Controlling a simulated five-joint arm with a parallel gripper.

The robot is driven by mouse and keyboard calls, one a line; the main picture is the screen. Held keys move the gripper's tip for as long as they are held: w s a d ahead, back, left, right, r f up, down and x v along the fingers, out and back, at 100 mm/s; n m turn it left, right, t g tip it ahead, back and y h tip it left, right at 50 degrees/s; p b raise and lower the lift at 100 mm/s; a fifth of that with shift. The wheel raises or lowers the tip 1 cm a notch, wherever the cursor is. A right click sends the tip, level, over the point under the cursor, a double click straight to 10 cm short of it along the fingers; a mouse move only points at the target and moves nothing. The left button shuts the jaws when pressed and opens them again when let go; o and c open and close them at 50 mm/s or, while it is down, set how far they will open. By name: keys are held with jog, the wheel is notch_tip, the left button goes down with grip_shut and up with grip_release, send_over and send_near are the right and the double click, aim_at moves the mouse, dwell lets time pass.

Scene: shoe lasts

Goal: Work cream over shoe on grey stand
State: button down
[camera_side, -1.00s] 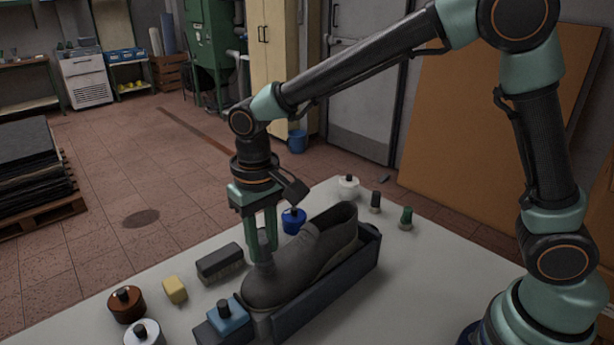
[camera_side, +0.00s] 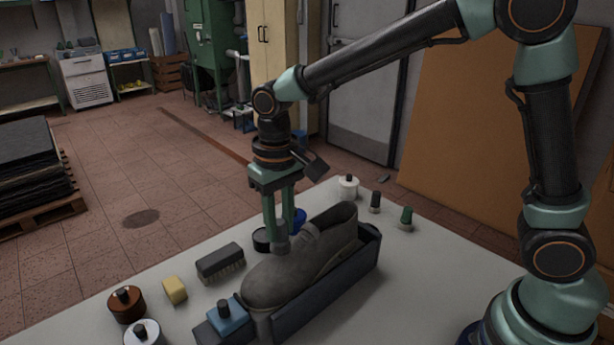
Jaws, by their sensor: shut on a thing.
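A dark grey-brown shoe (camera_side: 278,277) sits on a dark grey stand (camera_side: 330,290) on the table, its toe towards the lower left and its opening to the upper right. My gripper (camera_side: 279,240) points down over the shoe's upper, near its middle. It is shut on a small grey applicator (camera_side: 282,246), whose lower end appears to touch the shoe. What the applicator is exactly and any cream on it are too small to tell.

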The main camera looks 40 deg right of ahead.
jog(key=shift+s+d+r, duration=0.1)
jog(key=shift+d+r, duration=0.15)
jog(key=shift+d, duration=0.3)
jog(key=shift+s+a+f, duration=0.3)
jog(key=shift+s+a, duration=0.05)
jog(key=shift+a, duration=0.3)
jog(key=shift+s+a+f, duration=0.25)
jog(key=shift+s+a, duration=0.05)
jog(key=shift+a, duration=0.4)
jog(key=shift+s+a+f, duration=0.3)
jog(key=shift+s+a, duration=0.05)
jog(key=shift+a, duration=0.3)
jog(key=shift+d+r, duration=0.3)
jog(key=shift+d, duration=0.35)
jog(key=shift+d+r, duration=0.25)
jog(key=shift+d, duration=0.45)
jog(key=shift+d+r, duration=0.3)
jog(key=shift+d, duration=0.35)
jog(key=shift+w+a+f, duration=0.3)
jog(key=shift+a+f, duration=0.3)
jog(key=shift+a, duration=0.9)
jog(key=shift+w+a+f, duration=0.35)
jog(key=shift+a+f, duration=0.3)
jog(key=shift+a, duration=0.8)
jog(key=shift+w+a+f, duration=0.3)
jog(key=shift+a+f, duration=0.3)
jog(key=shift+a, duration=0.9)
notch_tip(320, 180, up, 8)
jog(key=shift+d, duration=0.1)
